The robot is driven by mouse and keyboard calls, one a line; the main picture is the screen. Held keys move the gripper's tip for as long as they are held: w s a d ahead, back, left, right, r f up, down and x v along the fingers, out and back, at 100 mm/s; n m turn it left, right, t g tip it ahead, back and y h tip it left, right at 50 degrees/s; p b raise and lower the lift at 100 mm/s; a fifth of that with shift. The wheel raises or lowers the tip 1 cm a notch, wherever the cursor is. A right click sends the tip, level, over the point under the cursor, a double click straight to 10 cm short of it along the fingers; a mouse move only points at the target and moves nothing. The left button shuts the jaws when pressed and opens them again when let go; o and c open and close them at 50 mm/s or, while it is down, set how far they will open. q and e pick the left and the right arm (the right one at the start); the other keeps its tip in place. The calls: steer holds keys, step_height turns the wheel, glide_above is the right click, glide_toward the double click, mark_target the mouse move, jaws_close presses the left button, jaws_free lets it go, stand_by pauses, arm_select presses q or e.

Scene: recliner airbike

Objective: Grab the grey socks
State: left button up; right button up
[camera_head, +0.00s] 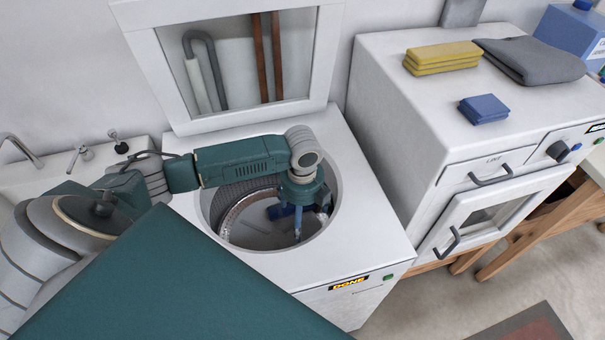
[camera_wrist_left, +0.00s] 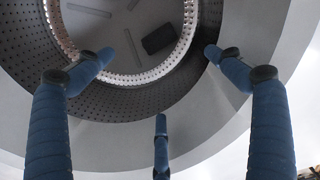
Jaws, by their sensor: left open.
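A small dark grey folded item (camera_wrist_left: 162,37), which looks like the grey socks, lies on the drum floor in the left wrist view. In the head view I cannot make it out behind my gripper. The drum (camera_head: 240,215) is inside the open top-loading washer (camera_head: 365,225). My left gripper (camera_head: 296,214) reaches down into the drum opening from above. In the left wrist view its blue fingers (camera_wrist_left: 157,62) are spread wide with nothing between them. The grey item is beyond the fingertips, apart from them. My right gripper is not in view.
The washer's raised lid (camera_head: 150,70) stands behind the opening. The drum's perforated wall and rim (camera_wrist_left: 165,72) surround my fingers. A white machine (camera_head: 395,75) at right holds folded yellow (camera_head: 443,57), blue (camera_head: 484,109) and grey (camera_head: 530,60) cloths. A sink (camera_head: 30,180) is at left.

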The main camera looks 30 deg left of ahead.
arm_select(q)
step_height(320, 180, down, 12)
steer(key=b, duration=0.9)
steer(key=shift+r+b, duration=0.25)
steer(key=shift+b, duration=0.1)
step_height(320, 180, down, 5)
steer(key=shift+f, duration=0.1)
steer(key=shift+w+a+f, duration=0.1)
steer(key=shift+f, duration=1.25)
steer(key=shift+a+f, duration=0.1)
steer(key=shift+f, duration=1.25)
steer(key=c, duration=1.4)
